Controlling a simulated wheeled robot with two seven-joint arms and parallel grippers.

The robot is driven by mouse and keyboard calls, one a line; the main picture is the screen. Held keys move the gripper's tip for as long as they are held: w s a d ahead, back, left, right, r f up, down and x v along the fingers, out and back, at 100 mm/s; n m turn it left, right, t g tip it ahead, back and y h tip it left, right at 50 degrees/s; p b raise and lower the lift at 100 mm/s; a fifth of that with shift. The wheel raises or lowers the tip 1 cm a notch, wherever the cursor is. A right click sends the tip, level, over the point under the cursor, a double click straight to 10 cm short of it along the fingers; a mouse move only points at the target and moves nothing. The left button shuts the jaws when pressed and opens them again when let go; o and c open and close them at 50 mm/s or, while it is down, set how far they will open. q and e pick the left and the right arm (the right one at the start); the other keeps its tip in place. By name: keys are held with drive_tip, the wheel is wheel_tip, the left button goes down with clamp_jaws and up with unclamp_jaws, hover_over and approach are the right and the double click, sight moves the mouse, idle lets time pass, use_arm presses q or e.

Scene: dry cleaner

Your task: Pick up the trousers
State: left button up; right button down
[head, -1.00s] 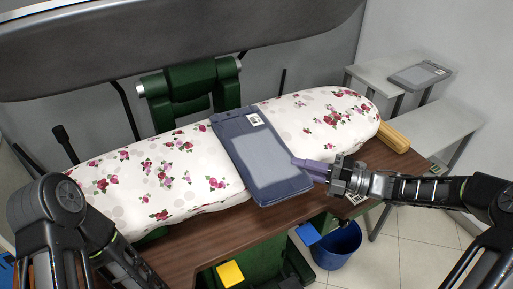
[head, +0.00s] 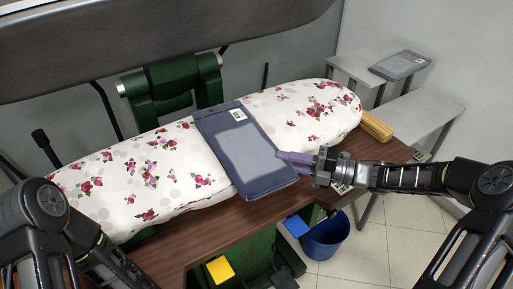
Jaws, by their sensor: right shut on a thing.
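The trousers seem to be the folded dark blue-grey garment in a clear package with a white label (head: 246,150). It lies across the floral ironing board (head: 150,180), its front end reaching the board's near edge. My right gripper (head: 300,160) comes in from the right, with its purple-grey fingers at the package's right edge near the front corner. It is shut on that edge, though the exact grip is hard to see. My left arm shows at the lower left; its gripper is out of the picture.
A second similar package (head: 400,65) lies on a grey shelf at the back right. A brown table (head: 215,235) runs beneath. A blue bin (head: 333,236) stands on the floor. The large grey press top overhangs behind.

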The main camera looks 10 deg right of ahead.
drive_tip(key=shift+r, duration=0.15)
wheel_tip(320, 180, up, 10)
drive_tip(key=shift+f+b, duration=0.25)
drive_tip(key=shift+b, duration=0.65)
drive_tip(key=shift+r, duration=0.15)
